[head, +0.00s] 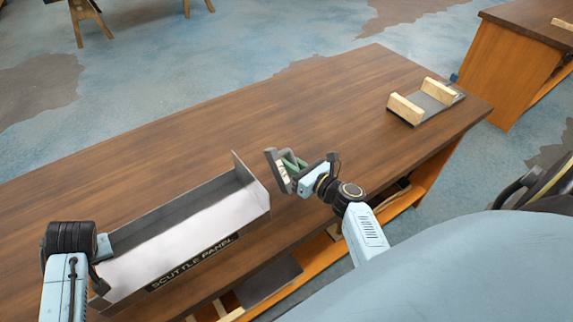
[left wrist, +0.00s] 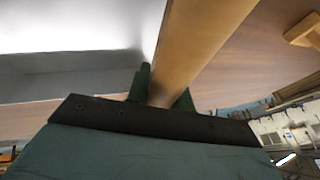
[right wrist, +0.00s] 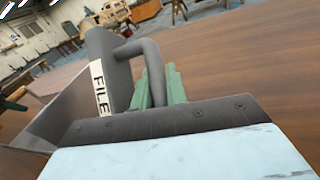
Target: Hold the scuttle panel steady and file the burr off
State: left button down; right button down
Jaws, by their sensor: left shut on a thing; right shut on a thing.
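The scuttle panel (head: 185,225) is a long pale metal tray with its name on the front wall, lying on the bench. Its right end wall stands up. My left gripper (left wrist: 165,95) is shut on a wall at the panel's left end; in the head view my own wrist hides the grip. My right gripper (head: 290,165) is shut on the handle of the grey file (right wrist: 112,70), labelled FILE. The file (head: 273,168) is held just right of the panel's upright end; I cannot tell whether they touch. I cannot make out the burr.
The wooden bench top (head: 330,95) is clear behind the panel. A grey plate with two wooden blocks (head: 405,109) lies at its right end. A dark flat piece (head: 268,280) shows on the shelf below the front edge. Another bench (head: 510,65) stands at the far right.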

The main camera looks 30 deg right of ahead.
pick_arm(q)
jog(key=shift+a, duration=0.1)
pick_arm(e)
jog(key=shift+d+r, duration=0.1)
jog(key=shift+w+d, duration=0.15)
jog(key=shift+d, duration=1.25)
pick_arm(q)
jog(key=c, duration=1.1)
grip_release()
jog(key=shift+c, duration=0.2)
jog(key=shift+r, duration=0.1)
jog(key=v, duration=1.2)
